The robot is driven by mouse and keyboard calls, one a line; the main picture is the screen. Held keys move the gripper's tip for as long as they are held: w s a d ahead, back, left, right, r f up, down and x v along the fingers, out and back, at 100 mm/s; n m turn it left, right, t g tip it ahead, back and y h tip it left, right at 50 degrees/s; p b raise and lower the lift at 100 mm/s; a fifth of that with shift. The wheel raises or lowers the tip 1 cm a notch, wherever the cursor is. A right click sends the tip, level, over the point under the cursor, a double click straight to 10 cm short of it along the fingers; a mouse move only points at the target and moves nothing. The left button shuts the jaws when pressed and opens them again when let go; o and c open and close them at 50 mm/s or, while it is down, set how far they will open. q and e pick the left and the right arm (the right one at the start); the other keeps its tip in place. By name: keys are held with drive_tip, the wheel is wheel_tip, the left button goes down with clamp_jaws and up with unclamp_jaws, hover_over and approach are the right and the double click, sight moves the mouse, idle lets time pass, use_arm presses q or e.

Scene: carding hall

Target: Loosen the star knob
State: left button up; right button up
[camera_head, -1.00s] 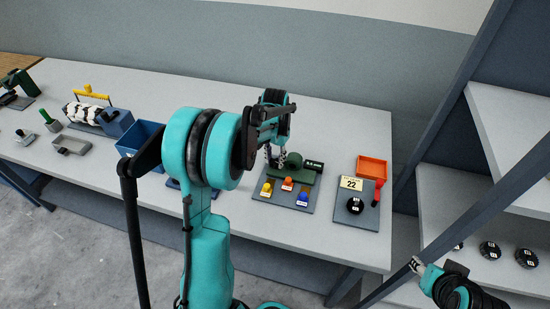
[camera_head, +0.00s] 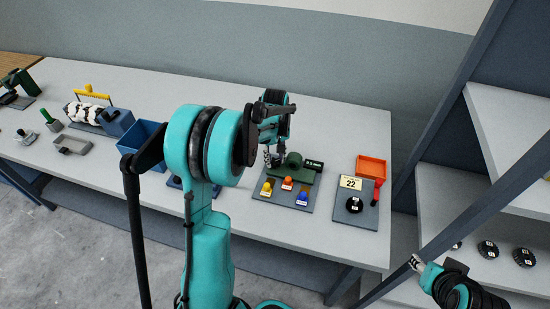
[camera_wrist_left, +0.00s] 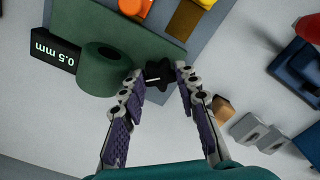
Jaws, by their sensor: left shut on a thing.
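The star knob (camera_wrist_left: 160,74) is small and black with a white line, at the end of a green cylinder (camera_wrist_left: 103,68) on a green block in the left wrist view. My left gripper (camera_wrist_left: 163,80) has one finger on each side of the knob and is shut on it. In the head view my left gripper (camera_head: 268,158) is at the left end of the green device (camera_head: 292,174), and I cannot make out the knob there. A black "0.5 mm" label (camera_wrist_left: 52,50) stands beside the cylinder. My right gripper (camera_head: 416,263) is at the lower right, away from the table.
Yellow, orange and blue labelled pieces (camera_head: 287,183) sit in front of the device on a grey plate. To the right are an orange tray (camera_head: 372,167), a "22" card (camera_head: 350,183) and a black disc (camera_head: 354,205). A blue bin (camera_head: 140,139) stands left. Shelves (camera_head: 510,190) rise at right.

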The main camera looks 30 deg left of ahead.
sight(275, 161)
use_arm(q)
drive_tip(key=n, duration=0.4)
drive_tip(key=shift+n, duration=0.3)
drive_tip(key=n, duration=0.4)
drive_tip(key=shift+n, duration=0.4)
drive_tip(key=o, duration=1.2)
drive_tip(key=shift+c, duration=0.2)
drive_tip(key=shift+r, duration=0.1)
wheel_tip(275, 161, up, 12)
